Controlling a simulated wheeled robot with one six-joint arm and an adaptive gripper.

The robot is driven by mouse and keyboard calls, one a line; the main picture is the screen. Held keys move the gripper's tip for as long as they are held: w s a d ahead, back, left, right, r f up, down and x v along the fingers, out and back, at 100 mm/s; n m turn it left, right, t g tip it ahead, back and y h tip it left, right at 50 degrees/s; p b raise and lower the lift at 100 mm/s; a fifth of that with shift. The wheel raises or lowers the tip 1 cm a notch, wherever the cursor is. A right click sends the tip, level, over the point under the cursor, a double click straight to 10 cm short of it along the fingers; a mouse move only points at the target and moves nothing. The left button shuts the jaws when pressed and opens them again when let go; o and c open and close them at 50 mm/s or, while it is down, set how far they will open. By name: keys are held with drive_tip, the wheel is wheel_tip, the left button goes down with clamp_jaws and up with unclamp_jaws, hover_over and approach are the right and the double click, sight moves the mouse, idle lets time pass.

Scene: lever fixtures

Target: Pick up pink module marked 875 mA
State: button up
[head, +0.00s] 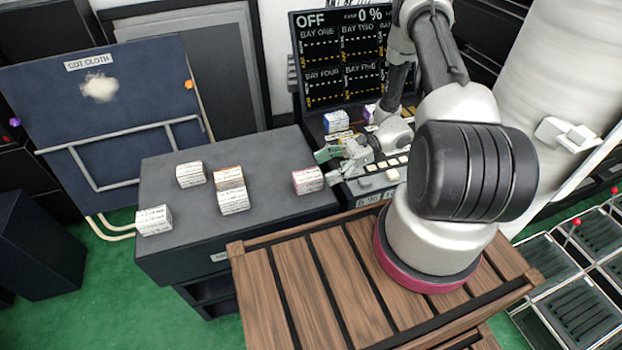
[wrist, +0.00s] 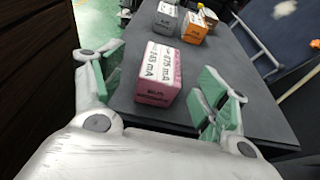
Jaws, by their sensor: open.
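The pink module (head: 308,180) has a white label on top and sits near the right end of the dark bench (head: 270,160). In the wrist view the pink module (wrist: 158,75) shows "875 mA" and "185 mA" on its label. My gripper (head: 328,166) is just to the right of the pink module in the head view. In the wrist view my gripper (wrist: 165,95) is open, with one green-padded finger on each side of the module and gaps between. The module appears not to be touched and rests on the bench.
Other modules stand on the bench: an orange one (head: 229,177), a white-labelled one (head: 233,201) before it, a grey one (head: 191,174), and one at the left edge (head: 154,220). A blue module (head: 336,121) stands by the display screen (head: 340,60). A wooden slatted surface (head: 310,285) lies in front.

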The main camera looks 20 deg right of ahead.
sight(310, 174)
drive_tip(key=x, duration=0.6)
drive_tip(key=shift+w+a+f, duration=0.15)
drive_tip(key=shift+w+a, duration=0.1)
drive_tip(key=c, duration=1.2)
